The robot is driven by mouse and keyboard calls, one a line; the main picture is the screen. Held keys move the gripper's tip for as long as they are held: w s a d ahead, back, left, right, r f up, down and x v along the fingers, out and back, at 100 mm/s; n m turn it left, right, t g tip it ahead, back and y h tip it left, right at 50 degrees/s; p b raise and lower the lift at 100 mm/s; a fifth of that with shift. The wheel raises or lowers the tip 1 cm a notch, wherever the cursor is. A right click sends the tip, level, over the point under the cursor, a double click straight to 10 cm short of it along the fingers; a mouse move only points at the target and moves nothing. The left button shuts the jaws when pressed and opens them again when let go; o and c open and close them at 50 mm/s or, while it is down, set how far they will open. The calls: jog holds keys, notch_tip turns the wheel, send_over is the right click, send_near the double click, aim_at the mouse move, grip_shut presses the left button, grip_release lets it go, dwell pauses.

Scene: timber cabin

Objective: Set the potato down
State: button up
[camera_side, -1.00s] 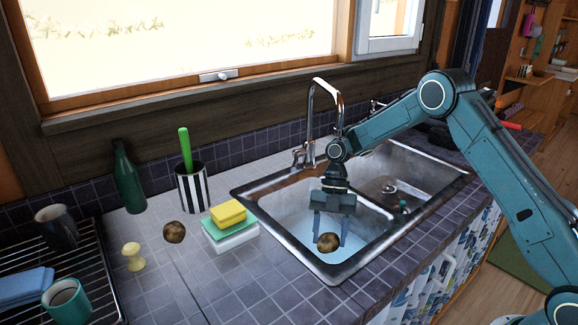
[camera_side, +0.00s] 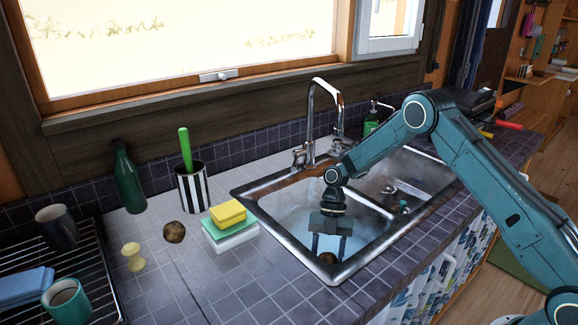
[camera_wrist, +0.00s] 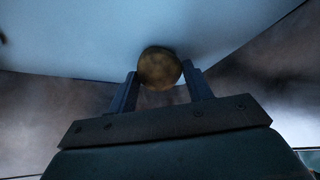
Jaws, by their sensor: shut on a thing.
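My gripper (camera_side: 328,245) points down into that basin, shut on the potato. In the wrist view the round potato (camera_wrist: 160,68) sits between the two fingers (camera_wrist: 160,88), against the pale blue basin floor or water. I cannot tell whether the potato touches the bottom. A second potato (camera_side: 174,232) lies on the tiled counter, left of the sponges.
The steel sink (camera_side: 262,211) has a divider and a second basin at right. A faucet (camera_side: 312,120) stands behind. Yellow and green sponges (camera_side: 228,212), a striped cup (camera_side: 193,188), a green bottle (camera_side: 128,180) and a dish rack (camera_side: 100,270) are to the left.

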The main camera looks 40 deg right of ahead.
aim_at(327, 262)
jog(key=shift+f, duration=1.5)
jog(key=shift+f, duration=0.1)
jog(key=o, duration=1)
jog(key=shift+w+d+r, duration=0.2)
jog(key=shift+d+r, duration=0.05)
jog(key=shift+r, duration=0.4)
jog(key=shift+w+d+r, duration=0.15)
jog(key=shift+r, duration=2)
jog(key=shift+w+d+r, duration=0.1)
jog(key=shift+d+r, duration=0.05)
jog(key=shift+r, duration=1.95)
jog(key=shift+d, duration=0.1)
